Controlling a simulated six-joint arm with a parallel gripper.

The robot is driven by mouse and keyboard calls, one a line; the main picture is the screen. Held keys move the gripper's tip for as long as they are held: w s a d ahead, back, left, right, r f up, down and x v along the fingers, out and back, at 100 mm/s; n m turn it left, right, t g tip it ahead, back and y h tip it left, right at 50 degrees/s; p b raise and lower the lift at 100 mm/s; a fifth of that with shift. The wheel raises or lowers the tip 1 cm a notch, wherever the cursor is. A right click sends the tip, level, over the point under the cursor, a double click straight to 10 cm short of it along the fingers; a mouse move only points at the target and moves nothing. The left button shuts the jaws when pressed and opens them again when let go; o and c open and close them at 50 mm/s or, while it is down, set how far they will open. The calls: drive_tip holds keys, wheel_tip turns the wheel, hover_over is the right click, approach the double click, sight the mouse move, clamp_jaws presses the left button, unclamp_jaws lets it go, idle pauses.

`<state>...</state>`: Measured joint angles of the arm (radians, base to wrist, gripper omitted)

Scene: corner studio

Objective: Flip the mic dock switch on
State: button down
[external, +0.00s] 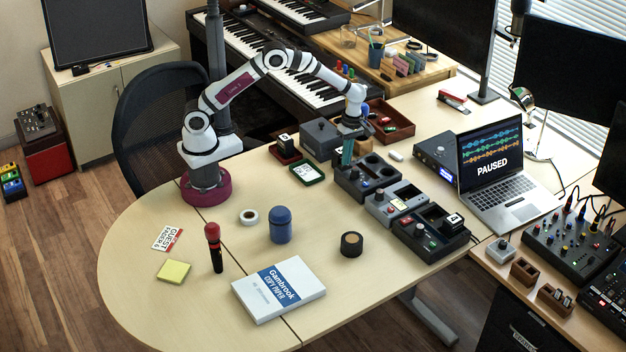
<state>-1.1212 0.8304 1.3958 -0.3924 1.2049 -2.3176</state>
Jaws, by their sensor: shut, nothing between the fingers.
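Three dock units stand in a diagonal row on the desk. The rear one is a dark dock (352,187) with round wells; the middle one is a grey dock (378,216); the front one is a black dock (412,244) with a card marked 4. Small coloured controls show on them, but labels are too small to read, so I cannot tell for certain which is the mic dock or how its switch is set. My gripper (347,162) points down with teal fingers shut and empty, at the rear dock's back left edge. I cannot tell whether it touches.
A grey box (318,138) and a wooden tray (396,128) stand close by my gripper. A laptop (492,170) reading PAUSED is right of the docks. A red-headed microphone (213,240), blue canister (281,226) and paper pack (278,292) occupy the front desk.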

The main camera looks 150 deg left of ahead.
wheel_tip(320, 180, up, 14)
drive_tip(key=a, duration=0.1)
drive_tip(key=shift+a, duration=0.35)
approach(350, 165)
drive_tip(key=d+f, duration=0.1)
drive_tip(key=f, duration=0.1)
drive_tip(key=d+f, duration=0.1)
drive_tip(key=f, duration=0.1)
drive_tip(key=d+f, duration=0.1)
drive_tip(key=f, duration=0.1)
drive_tip(key=shift+s+d+f, duration=0.25)
drive_tip(key=shift+s+d, duration=0.05)
drive_tip(key=shift+d, duration=0.05)
idle(0.3)
drive_tip(key=shift+d+f, duration=0.1)
drive_tip(key=shift+f, duration=0.1)
idle(0.4)
